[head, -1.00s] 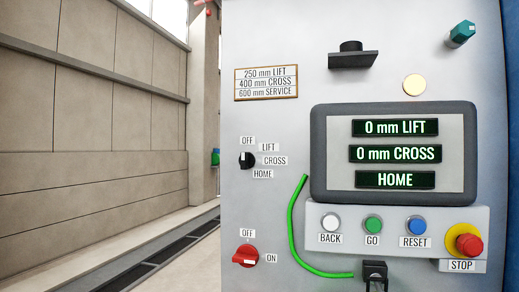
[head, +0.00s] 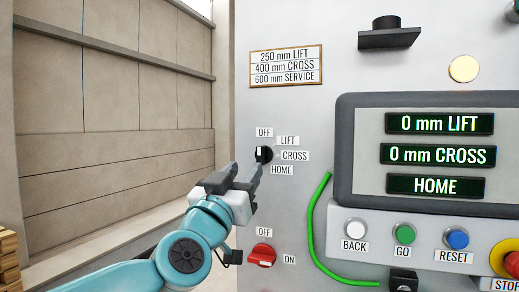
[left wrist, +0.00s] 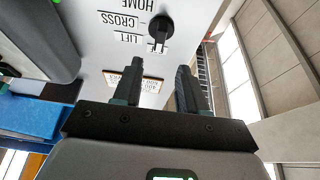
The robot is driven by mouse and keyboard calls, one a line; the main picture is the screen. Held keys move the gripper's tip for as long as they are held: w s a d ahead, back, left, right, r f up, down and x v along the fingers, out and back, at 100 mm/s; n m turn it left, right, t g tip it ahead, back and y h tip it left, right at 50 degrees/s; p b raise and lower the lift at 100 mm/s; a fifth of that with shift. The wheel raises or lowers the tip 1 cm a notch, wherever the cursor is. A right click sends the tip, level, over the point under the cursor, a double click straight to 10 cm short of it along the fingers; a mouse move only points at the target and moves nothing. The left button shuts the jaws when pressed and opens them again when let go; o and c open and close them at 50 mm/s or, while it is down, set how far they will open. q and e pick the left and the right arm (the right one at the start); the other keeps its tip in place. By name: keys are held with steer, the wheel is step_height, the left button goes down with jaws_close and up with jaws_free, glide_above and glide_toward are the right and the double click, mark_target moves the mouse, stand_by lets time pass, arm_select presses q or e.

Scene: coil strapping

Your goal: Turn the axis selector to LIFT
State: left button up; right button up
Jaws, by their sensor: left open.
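The axis selector (head: 264,154) is a small black knob with a white mark on the grey panel. Labels OFF, LIFT (head: 287,141), CROSS and HOME surround it. Its bar seems to point at OFF. In the left wrist view the selector (left wrist: 160,30) appears upside down at the top, its bar toward a partly covered OFF label. My left gripper (head: 244,168) is open and empty, just lower left of the selector, fingers toward the panel. In the left wrist view my left gripper (left wrist: 160,72) has its fingers apart, with the selector beyond the tips. My right gripper is not in view.
The display (head: 438,155) reads 0 mm LIFT, 0 mm CROSS, HOME. A red OFF/ON switch (head: 262,255) sits below the selector. A green cable (head: 311,225) hangs right of it. A plate (head: 286,67) above lists 250 mm LIFT, 400 mm CROSS, 600 mm SERVICE.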

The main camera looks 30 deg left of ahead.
mark_target(259, 151)
arm_select(q)
steer(key=p+x, duration=0.2)
steer(key=x, duration=0.5)
steer(key=shift+w+d+r, duration=0.1)
steer(key=shift+w+r, duration=0.05)
steer(key=shift+r, duration=0.1)
steer(key=shift+w, duration=0.35)
steer(key=shift+s+r, duration=0.15)
steer(key=shift+s, duration=0.15)
steer(key=shift+w, duration=0.2)
jaws_close()
